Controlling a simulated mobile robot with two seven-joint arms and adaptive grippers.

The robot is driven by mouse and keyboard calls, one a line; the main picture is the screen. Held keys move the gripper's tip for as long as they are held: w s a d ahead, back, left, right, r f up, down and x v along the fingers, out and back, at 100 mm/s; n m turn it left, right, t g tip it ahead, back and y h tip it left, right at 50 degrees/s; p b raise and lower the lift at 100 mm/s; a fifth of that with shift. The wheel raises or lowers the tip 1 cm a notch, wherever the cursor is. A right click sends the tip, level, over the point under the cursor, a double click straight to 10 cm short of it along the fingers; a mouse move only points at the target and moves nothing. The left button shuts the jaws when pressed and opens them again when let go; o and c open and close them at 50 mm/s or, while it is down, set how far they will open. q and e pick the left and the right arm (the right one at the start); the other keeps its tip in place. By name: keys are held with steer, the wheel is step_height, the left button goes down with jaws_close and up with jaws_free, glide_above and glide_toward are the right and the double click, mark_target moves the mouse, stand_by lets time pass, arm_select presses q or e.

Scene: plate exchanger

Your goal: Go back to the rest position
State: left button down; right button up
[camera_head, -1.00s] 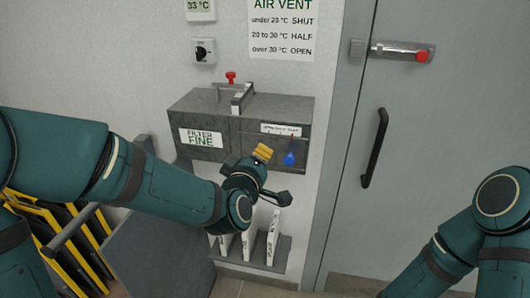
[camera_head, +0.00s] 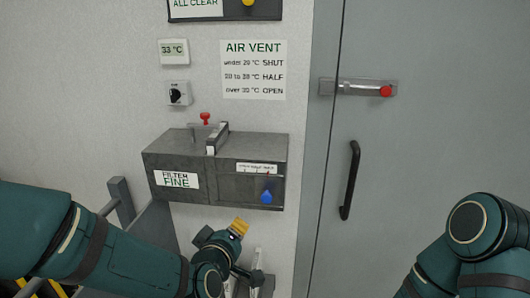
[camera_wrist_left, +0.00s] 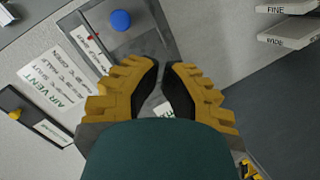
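My left gripper (camera_head: 238,228) is in the lower middle of the head view, below the grey filter box (camera_head: 215,165) and apart from it. In the left wrist view its yellow, black-padded fingers (camera_wrist_left: 161,64) meet or nearly meet at the tips, with nothing held between them. My right arm (camera_head: 480,240) shows at the lower right of the head view; its gripper is out of the picture.
The box bears a FILTER FINE label (camera_head: 176,180), a blue knob (camera_head: 266,197) and a red knob (camera_head: 206,118) behind it. An AIR VENT sign (camera_head: 253,70) and a 33 °C display (camera_head: 173,51) hang above. A grey door (camera_head: 430,150) stands at right.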

arm_select(q)
steer(key=s+f+m+g+h, duration=0.1)
steer(key=s+f+m+g, duration=0.15)
steer(key=f, duration=0.65)
steer(key=s+f+m+g, duration=0.2)
steer(key=f+g, duration=0.2)
steer(key=f, duration=0.5)
steer(key=s+d+f+m+g+h, duration=0.1)
steer(key=s+f+m+g, duration=0.3)
steer(key=s+f, duration=0.8)
step_height(320, 180, down, 3)
steer(key=g, duration=0.2)
steer(key=shift+r+g, duration=0.2)
steer(key=shift+g, duration=0.15)
